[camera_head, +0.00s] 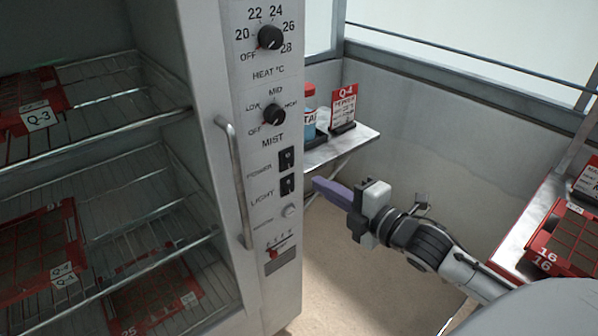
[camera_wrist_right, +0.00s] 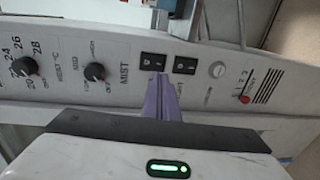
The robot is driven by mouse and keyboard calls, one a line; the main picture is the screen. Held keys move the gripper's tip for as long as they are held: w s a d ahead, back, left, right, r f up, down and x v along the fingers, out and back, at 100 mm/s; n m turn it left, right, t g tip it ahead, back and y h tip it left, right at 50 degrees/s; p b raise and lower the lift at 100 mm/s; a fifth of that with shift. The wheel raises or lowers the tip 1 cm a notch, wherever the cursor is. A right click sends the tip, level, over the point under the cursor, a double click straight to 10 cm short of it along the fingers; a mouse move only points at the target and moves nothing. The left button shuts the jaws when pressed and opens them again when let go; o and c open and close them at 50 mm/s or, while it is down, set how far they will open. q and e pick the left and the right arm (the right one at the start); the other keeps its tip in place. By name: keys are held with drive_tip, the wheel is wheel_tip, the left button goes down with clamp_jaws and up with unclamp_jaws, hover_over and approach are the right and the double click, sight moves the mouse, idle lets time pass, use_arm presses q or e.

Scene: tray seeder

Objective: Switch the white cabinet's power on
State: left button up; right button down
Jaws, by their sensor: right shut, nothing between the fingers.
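The white cabinet (camera_head: 226,30) stands at the left with its control panel facing right of the door opening. The black POWER switch (camera_head: 286,159) sits above the black LIGHT switch (camera_head: 287,186). In the right wrist view the POWER switch (camera_wrist_right: 153,61) is just beyond the purple fingertips, and the LIGHT switch (camera_wrist_right: 185,65) is to its right. I cannot tell which way either rocker is set. My right gripper (camera_head: 318,184) is shut and empty, its tips pointing left at the panel; in the right wrist view its tips (camera_wrist_right: 160,80) overlap the panel below POWER. Contact is unclear. My left gripper is out of view.
The HEAT knob (camera_head: 270,37) and MIST knob (camera_head: 274,114) are above the switches; a round button (camera_head: 289,211) and red slider (camera_head: 272,253) are below. A door handle (camera_head: 235,180) stands out left of the panel. A small shelf (camera_head: 340,142) holds a Q-4 sign (camera_head: 343,106).

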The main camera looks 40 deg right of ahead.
sight(289, 167)
drive_tip(key=w, duration=0.5)
drive_tip(key=w+f, duration=0.1)
drive_tip(key=w, duration=0.2)
drive_tip(key=shift+w+a, duration=0.3)
drive_tip(key=shift+a, duration=0.05)
